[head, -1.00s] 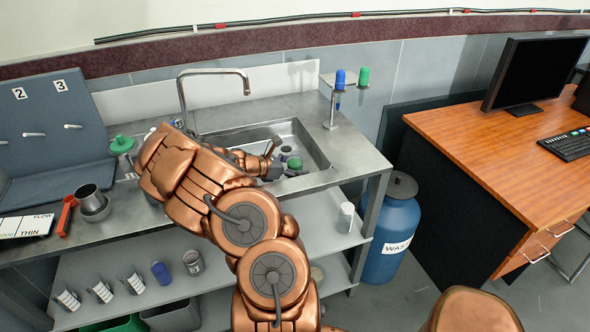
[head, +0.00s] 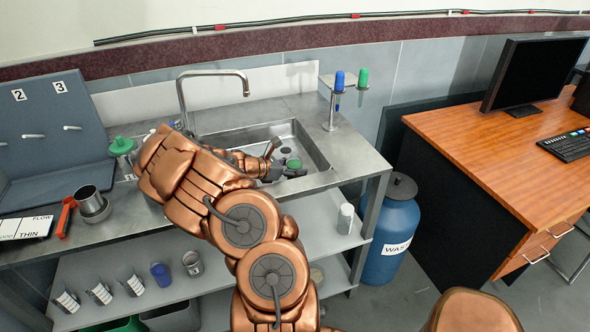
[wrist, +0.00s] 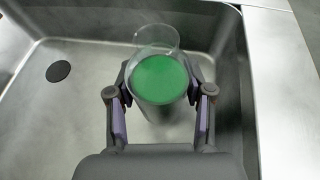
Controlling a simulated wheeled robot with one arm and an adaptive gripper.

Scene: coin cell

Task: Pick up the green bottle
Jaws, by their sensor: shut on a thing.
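The green bottle shows in the wrist view as a round green top (wrist: 160,79) on a greyish cylindrical body, inside the sink. In the head view its green top (head: 293,163) shows at the sink's front right, with its body mostly hidden. My gripper (wrist: 160,103) has one finger on each side of it, just below the top, and is shut on it. In the head view my gripper (head: 282,173) is partly hidden by my arm. The bottle's base is hidden, so I cannot tell if it touches the sink floor.
A clear glass rim (wrist: 158,38) shows just behind the green top. The steel sink (head: 318,152) has walls close around my gripper. A tap (head: 182,100) stands behind. A stand (head: 331,115) with blue and green pieces is at the back right. A green-capped bottle (head: 122,146) stands left.

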